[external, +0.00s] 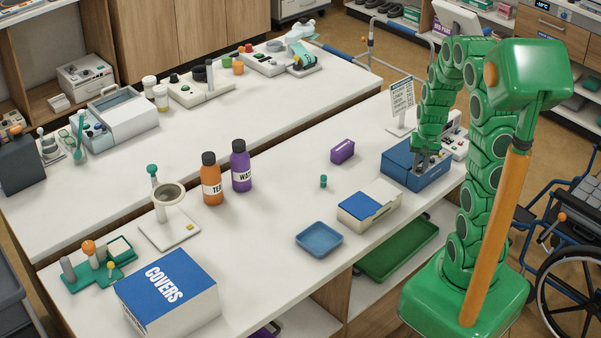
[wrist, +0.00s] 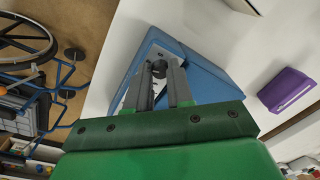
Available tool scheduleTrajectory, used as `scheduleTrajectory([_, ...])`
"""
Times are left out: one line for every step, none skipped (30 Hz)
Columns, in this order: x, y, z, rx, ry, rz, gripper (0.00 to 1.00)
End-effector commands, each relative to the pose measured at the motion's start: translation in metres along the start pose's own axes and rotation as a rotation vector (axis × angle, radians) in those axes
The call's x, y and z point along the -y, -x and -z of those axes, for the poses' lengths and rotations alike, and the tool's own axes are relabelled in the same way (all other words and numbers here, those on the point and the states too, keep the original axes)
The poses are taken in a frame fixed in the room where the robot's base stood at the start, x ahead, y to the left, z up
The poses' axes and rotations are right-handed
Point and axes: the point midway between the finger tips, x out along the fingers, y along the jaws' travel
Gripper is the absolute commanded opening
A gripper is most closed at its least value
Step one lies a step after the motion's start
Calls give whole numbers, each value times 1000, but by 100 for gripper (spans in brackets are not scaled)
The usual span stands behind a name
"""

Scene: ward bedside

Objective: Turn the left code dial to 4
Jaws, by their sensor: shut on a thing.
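The blue box (external: 398,172) stands at the right end of the near table, and in the wrist view the blue box (wrist: 212,82) lies in front of my gripper. My gripper (external: 424,158) is lowered onto its top from above. In the wrist view my gripper (wrist: 160,74) has its two grey fingers on either side of a small dark round dial (wrist: 159,67) and is shut on it. The dial's number marks are not readable. Any second dial is hidden or too small to tell.
A purple block (external: 343,151) lies left of the blue box. A white box with a blue lid (external: 368,204) and a blue tray (external: 319,239) are nearer the front. A sign stand (external: 401,105) is behind. A wheelchair (external: 575,240) is at the right.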

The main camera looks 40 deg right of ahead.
Motion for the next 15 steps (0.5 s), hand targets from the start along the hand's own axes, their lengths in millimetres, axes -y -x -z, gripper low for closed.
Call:
scheduleTrajectory([1,0,0,0,-1,1,0])
scheduleTrajectory([1,0,0,0,0,1,0])
scheduleTrajectory([1,0,0,1,0,1,0])
scheduleTrajectory([1,0,0,1,0,1,0])
scheduleTrajectory([1,0,0,1,0,1,0])
scheduleTrajectory([1,0,0,1,0,1,0])
scheduleTrajectory([1,0,0,1,0,1,0])
scheduleTrajectory([1,0,0,1,0,1,23])
scheduleTrajectory([1,0,0,1,0,1,29])
scheduleTrajectory([1,0,0,1,1,1,32])
scheduleTrajectory([1,0,0,1,1,1,32])
scheduleTrajectory([1,0,0,1,1,1,32])
scheduleTrajectory([0,0,0,1,1,1,32])
scheduleTrajectory([0,0,0,1,1,1,32])
scheduleTrajectory([0,0,0,1,1,1,32])
